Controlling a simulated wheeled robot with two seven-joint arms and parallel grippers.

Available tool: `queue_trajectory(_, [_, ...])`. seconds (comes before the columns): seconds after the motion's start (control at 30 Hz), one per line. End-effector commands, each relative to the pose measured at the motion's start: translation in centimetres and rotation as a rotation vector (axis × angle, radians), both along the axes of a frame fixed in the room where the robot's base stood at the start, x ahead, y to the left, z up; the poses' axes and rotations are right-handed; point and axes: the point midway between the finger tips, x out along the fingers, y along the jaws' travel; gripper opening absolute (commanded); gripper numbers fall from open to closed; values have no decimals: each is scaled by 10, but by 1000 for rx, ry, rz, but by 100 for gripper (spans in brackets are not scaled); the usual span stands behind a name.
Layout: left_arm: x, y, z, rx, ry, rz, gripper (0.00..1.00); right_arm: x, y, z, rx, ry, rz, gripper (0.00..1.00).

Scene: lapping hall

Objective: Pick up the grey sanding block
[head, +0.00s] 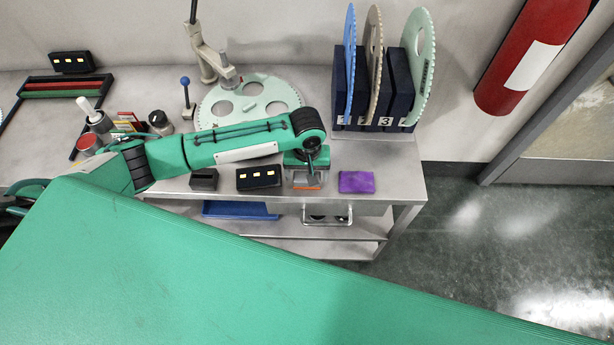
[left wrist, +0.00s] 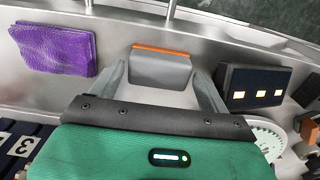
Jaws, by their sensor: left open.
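The grey sanding block, with an orange strip along one edge, lies on the metal bench top. In the left wrist view the block (left wrist: 160,70) sits between the two fingers of my left gripper (left wrist: 160,78), with a gap on each side. In the head view the left gripper (head: 304,178) points down over the block near the front edge of the bench. There the orange strip (head: 304,188) shows and the gripper hides much of the rest. The left gripper is open and empty. My right gripper is not in view.
A dark box with yellow lights (head: 258,177) stands close left of the block, and a purple cloth (head: 357,182) lies to its right. A dark grey block (head: 203,179) is farther left. A rack (head: 376,120) of toothed discs stands behind, right.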

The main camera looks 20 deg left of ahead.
Motion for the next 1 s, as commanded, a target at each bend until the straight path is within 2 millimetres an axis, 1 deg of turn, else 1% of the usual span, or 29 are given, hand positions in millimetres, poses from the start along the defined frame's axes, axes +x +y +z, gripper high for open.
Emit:
queue_trajectory(0.03, [-1,0,-6,2,2,0,79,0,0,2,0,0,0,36])
queue_trajectory(0.13, [-1,-1,-14,1,0,0,79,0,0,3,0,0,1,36])
queue_trajectory(0.37, [0,-1,-17,-1,-1,0,79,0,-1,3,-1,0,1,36])
queue_trajectory(0.4, [0,-1,-17,-1,-1,0,75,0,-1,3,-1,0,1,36])
queue_trajectory(0.47, [0,-1,-17,-1,-1,0,63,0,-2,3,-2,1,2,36])
queue_trajectory(0.5, [0,-1,-17,-1,-1,0,56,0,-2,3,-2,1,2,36])
queue_trajectory(0.57, [0,-1,-17,-1,-1,0,44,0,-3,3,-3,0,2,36])
queue_trajectory(0.6, [0,-1,-17,-1,-1,0,42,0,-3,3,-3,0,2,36])
queue_trajectory(0.87, [0,-1,-15,-1,-1,0,42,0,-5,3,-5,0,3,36])
queue_trajectory(1.0, [0,-1,-7,-1,-2,0,42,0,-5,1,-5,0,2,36])
